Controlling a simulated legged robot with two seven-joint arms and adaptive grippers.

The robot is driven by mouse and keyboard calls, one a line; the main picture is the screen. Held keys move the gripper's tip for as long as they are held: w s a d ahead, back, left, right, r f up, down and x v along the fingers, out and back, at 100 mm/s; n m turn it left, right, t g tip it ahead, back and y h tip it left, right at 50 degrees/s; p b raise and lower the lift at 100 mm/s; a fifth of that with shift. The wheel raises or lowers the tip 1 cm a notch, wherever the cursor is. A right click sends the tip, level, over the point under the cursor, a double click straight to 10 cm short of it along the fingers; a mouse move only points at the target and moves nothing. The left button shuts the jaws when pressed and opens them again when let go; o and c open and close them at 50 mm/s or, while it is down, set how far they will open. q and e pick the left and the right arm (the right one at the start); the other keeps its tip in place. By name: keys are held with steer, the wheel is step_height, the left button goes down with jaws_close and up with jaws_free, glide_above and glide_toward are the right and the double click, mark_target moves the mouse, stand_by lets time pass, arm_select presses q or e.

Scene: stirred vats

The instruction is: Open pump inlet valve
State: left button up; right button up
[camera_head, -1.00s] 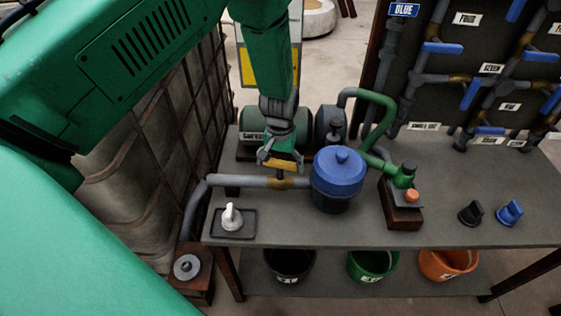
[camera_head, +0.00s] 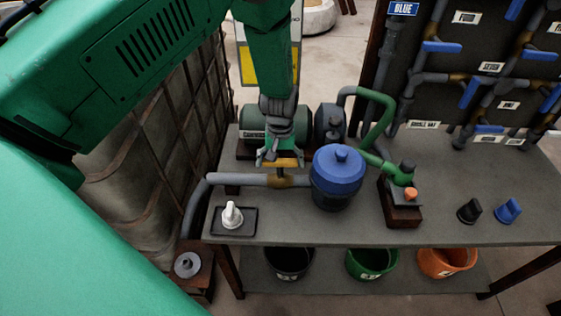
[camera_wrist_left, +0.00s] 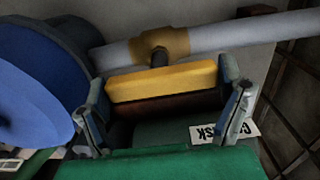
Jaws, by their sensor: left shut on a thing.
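The pump inlet valve has a yellow bar handle (camera_head: 289,163) on a short dark stem above a brass fitting (camera_head: 285,181) in the grey pipe (camera_head: 240,180). In the left wrist view the yellow handle (camera_wrist_left: 165,80) lies between the two fingers, with the brass fitting (camera_wrist_left: 165,43) just beyond it. My left gripper (camera_head: 280,158) comes down from above and is shut on the handle; its fingers also show in the left wrist view (camera_wrist_left: 160,105). The handle runs roughly along the pipe. My right gripper is in no view.
A blue-lidded strainer pot (camera_head: 339,180) stands close right of the valve. A green pump motor (camera_head: 256,121) is behind. A white knob (camera_head: 232,214) on a dark tray is front left; black (camera_head: 470,210) and blue (camera_head: 508,210) knobs are right. A caged tank (camera_head: 150,180) borders the left.

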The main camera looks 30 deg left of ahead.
mark_target(281, 159)
arm_select(q)
steer(key=o, duration=1)
steer(key=shift+w+r, duration=0.1)
steer(key=shift+w, duration=0.15)
steer(key=shift+c, duration=0.2)
steer(key=shift+s+r, duration=0.1)
steer(key=shift+r, duration=0.05)
step_height(281, 159, up, 11)
steer(key=shift+r, duration=0.2)
